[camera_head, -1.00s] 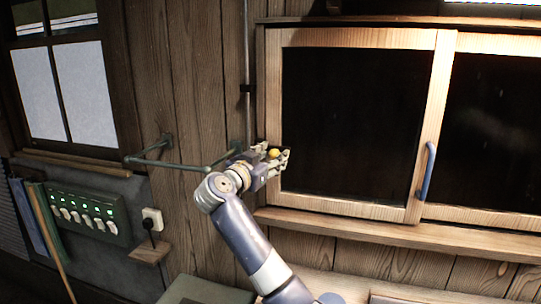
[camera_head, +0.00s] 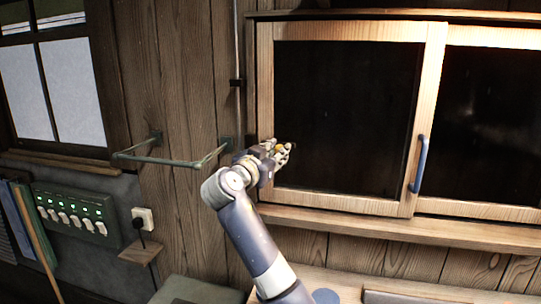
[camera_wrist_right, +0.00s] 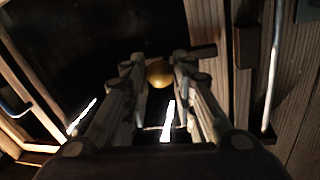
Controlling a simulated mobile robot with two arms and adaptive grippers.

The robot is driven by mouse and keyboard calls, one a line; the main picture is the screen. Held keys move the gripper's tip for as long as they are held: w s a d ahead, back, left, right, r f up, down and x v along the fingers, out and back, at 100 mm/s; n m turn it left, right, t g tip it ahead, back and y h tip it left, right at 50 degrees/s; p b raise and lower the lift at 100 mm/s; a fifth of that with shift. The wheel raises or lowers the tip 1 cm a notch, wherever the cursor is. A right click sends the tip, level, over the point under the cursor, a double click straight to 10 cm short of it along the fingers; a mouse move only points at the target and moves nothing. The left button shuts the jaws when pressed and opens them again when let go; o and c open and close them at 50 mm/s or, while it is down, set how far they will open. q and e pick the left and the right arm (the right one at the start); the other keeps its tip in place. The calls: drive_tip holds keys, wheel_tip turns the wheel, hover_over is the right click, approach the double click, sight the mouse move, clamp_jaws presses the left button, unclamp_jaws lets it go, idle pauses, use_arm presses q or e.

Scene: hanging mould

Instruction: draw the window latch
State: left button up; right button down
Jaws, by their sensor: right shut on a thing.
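The window latch shows as a round yellow knob (camera_head: 280,149) at the left side of the wooden sliding window (camera_head: 348,31). My right gripper (camera_head: 281,153) is at the knob, with its fingers on both sides of it. In the right wrist view, the knob (camera_wrist_right: 159,74) sits between the two fingertips (camera_wrist_right: 159,70), and the gripper is shut on it. The rest of the latch is hidden behind the fingers or too dark to tell. My left gripper is not in view.
A blue handle (camera_head: 420,163) is on the sliding window, right of my arm. A metal rail (camera_head: 170,161) juts from the wall to the left. A switch panel (camera_head: 75,212) and a socket (camera_head: 143,217) are lower left. A wooden sill (camera_head: 400,226) runs below the window.

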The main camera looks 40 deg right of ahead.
drive_tip(key=c, duration=1.3)
unclamp_jaws()
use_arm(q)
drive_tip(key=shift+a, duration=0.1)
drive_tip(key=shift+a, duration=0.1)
use_arm(e)
drive_tip(key=v, duration=1.2)
